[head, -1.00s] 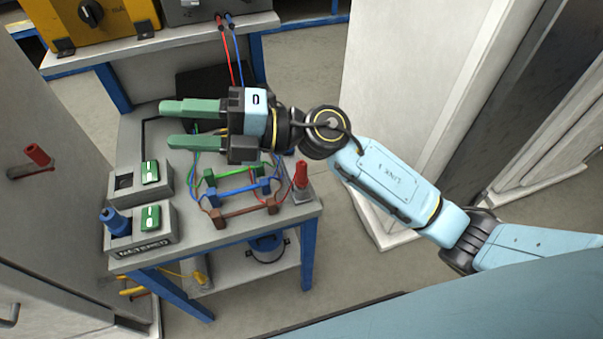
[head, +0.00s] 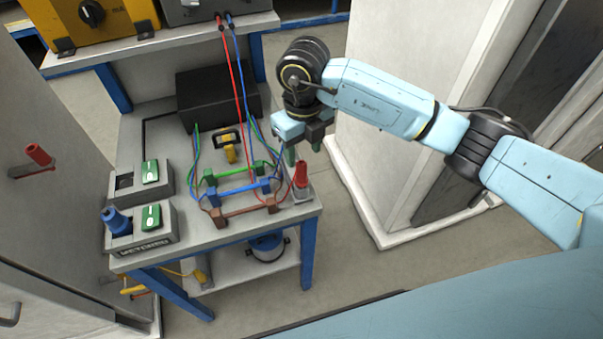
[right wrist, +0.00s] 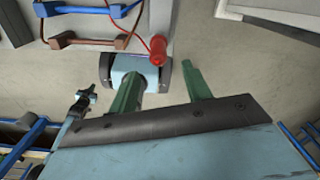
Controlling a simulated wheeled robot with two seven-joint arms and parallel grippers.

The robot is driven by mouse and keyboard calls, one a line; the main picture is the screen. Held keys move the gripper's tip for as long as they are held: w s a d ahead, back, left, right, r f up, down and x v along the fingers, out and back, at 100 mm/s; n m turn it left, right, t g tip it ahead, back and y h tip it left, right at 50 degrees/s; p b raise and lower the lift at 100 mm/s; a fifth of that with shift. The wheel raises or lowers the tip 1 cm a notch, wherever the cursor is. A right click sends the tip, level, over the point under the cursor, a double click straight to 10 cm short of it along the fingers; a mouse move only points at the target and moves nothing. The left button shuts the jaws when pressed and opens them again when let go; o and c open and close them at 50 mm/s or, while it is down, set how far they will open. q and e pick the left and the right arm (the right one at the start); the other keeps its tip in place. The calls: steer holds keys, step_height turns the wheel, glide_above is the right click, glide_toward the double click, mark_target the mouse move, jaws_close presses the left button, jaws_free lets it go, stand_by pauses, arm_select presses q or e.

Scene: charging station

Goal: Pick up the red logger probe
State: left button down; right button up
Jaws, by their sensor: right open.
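The red logger probe (head: 301,175) stands upright in a small grey holder at the right front corner of the table, with a red lead on it. It also shows in the right wrist view (right wrist: 158,48), just beyond the fingertips and between their lines. My right gripper (head: 303,152) points down behind and above the probe, its green fingers apart and empty. In the right wrist view, the gripper (right wrist: 161,76) shows both fingers spread, not touching the probe. My left gripper is out of view.
Green, blue and brown bars (head: 240,185) with wires lie left of the probe. A black box (head: 218,97) stands at the back. A blue knob (head: 116,220) and green switches sit on the left. A pale cabinet (head: 400,190) stands close on the right.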

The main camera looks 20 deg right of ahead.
mark_target(302, 172)
steer(key=f, duration=0.8)
steer(key=shift+w+a+f, duration=0.15)
steer(key=shift+w+f, duration=0.1)
steer(key=shift+f, duration=0.05)
jaws_close()
